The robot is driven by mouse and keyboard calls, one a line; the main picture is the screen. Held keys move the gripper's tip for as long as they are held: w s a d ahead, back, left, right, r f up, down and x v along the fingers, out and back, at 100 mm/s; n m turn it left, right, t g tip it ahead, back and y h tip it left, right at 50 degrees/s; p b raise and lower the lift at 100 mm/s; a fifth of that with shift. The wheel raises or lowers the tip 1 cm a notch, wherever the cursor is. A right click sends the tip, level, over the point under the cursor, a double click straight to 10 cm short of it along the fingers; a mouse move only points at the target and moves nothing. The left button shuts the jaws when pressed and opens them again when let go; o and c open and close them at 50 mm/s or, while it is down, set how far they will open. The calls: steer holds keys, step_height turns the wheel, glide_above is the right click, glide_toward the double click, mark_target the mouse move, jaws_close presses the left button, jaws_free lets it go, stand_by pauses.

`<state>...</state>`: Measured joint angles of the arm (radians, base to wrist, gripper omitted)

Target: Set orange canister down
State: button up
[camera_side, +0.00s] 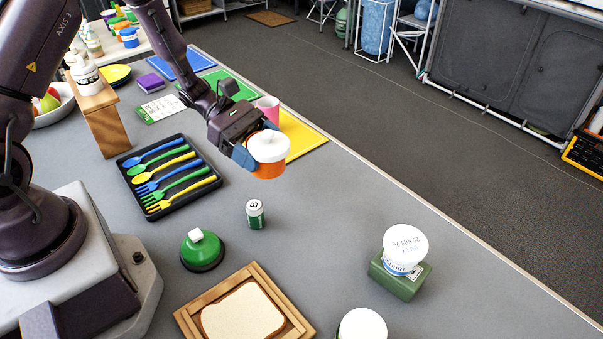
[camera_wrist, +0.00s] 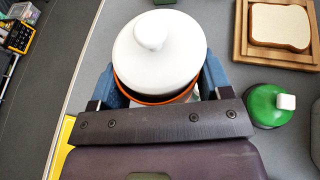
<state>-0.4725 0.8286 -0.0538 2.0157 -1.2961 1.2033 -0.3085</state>
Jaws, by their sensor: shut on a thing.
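The orange canister (camera_side: 268,167) has a white lid with a small knob. My gripper (camera_side: 249,156) is shut on it, with blue fingertips on its sides. In the side view it appears held above the grey counter (camera_side: 330,220), near the yellow board; the exact gap below it is hard to tell. In the wrist view the canister's white lid (camera_wrist: 160,50) fills the upper middle, between the blue fingers (camera_wrist: 158,85). The lid hides most of the orange body there.
A small green-and-white cylinder (camera_side: 255,214), a green dome with white knob (camera_side: 202,250) and a bread tray (camera_side: 183,317) stand nearer the front. A cutlery tray (camera_side: 127,163) lies left. A white-topped container on a green block (camera_side: 400,283) stands right. Counter between them is clear.

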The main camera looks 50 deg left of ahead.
steer(key=w+f, duration=0.4)
steer(key=w, duration=0.1)
steer(key=w+f, duration=0.3)
steer(key=shift+w, duration=0.2)
steer(key=shift+w+f, duration=0.15)
steer(key=shift+f, duration=0.05)
steer(key=shift+w+f, duration=0.2)
steer(key=shift+f, duration=1.55)
steer(key=shift+f, duration=0.15)
steer(key=o, duration=1.8)
